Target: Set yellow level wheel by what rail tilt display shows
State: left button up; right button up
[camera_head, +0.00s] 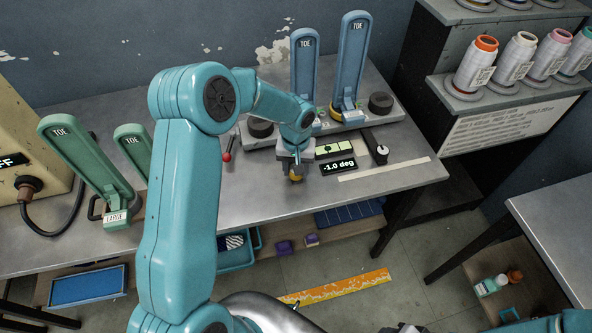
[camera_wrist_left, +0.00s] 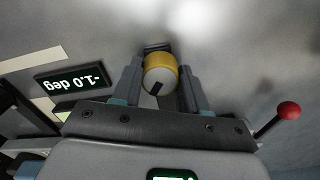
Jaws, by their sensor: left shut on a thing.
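The yellow level wheel (camera_wrist_left: 160,82) sits between the fingers of my left gripper (camera_wrist_left: 162,88) in the left wrist view, with a black mark on its pale face. My left gripper (camera_head: 295,168) is shut on the wheel at the front of the rail bench, and the yellow wheel (camera_head: 296,178) shows just below it in the head view. The rail tilt display (camera_head: 339,165) reads -1.0 deg; it appears upside down in the left wrist view (camera_wrist_left: 72,80). Only a small grey piece, possibly of my right gripper, shows at the bottom edge of the head view.
A red-knobbed lever (camera_head: 227,156) stands left of the wheel. A green-lit level strip (camera_head: 334,149) lies behind the display. Blue TOE stands (camera_head: 349,65) rise behind, green TOE stands (camera_head: 85,165) at left. A pale strip (camera_head: 385,169) lies at right. The table's front is mostly clear.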

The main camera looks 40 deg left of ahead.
pick_arm(q)
jog(key=shift+m+b, duration=0.35)
jog(key=shift+m, duration=0.65)
jog(key=o, duration=1.1)
jog(key=shift+c, duration=0.2)
notch_tip(320, 180, up, 16)
jog(key=shift+r+b, duration=0.2)
jog(key=shift+b, duration=0.25)
